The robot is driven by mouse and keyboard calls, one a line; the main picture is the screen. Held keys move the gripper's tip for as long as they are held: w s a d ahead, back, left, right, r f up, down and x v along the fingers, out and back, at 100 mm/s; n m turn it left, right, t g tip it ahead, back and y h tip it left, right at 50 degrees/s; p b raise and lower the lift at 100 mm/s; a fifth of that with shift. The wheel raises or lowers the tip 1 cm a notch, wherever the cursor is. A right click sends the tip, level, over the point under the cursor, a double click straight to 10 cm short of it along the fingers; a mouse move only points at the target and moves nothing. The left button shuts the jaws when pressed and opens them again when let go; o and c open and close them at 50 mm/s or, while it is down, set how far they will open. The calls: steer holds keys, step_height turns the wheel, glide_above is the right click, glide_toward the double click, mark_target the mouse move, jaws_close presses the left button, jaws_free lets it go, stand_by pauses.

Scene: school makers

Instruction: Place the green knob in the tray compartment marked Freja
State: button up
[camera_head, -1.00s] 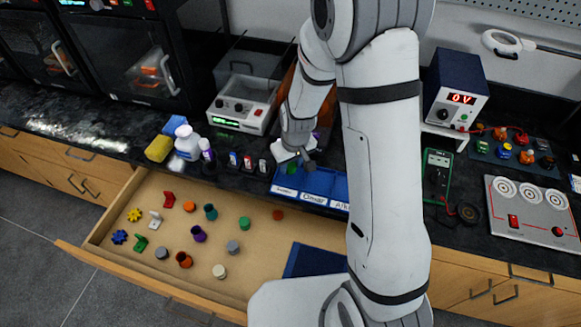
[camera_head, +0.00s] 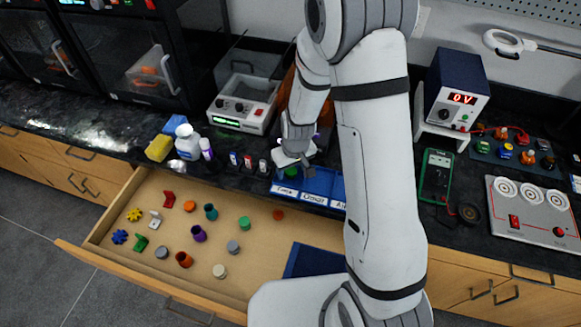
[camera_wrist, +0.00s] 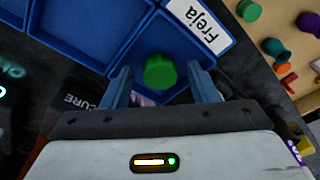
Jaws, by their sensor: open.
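The green knob (camera_wrist: 159,71) lies in the blue tray compartment (camera_wrist: 172,45) beside the label Freja (camera_wrist: 201,25) in the wrist view. In the head view the knob (camera_head: 291,173) shows as a small green patch in the left end of the tray (camera_head: 325,184). My gripper (camera_wrist: 160,85) is open, with one finger on each side of the knob and gaps showing between them. Whether the knob's underside touches the tray floor is hidden. In the head view my gripper (camera_head: 303,163) is low over the tray's left end.
An open drawer (camera_head: 180,274) in front holds several coloured parts, including another green piece (camera_head: 244,223). Small bottles (camera_head: 247,162) stand left of the tray. A power supply (camera_head: 456,92) and a green multimeter (camera_head: 436,173) stand to the right.

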step_height(320, 180, up, 12)
steer(key=s, duration=0.2)
steer(key=s+d+r+m, duration=0.2)
steer(key=s+d+r, duration=0.2)
steer(key=s+r, duration=0.3)
steer(key=s+d+r+m+t, duration=0.1)
steer(key=s+d+r+m, duration=0.1)
steer(key=s+d+r, duration=0.3)
steer(key=shift+s+d+r+m+h, duration=0.35)
steer(key=shift+s+r, duration=0.5)
steer(key=shift+s, duration=1.4)
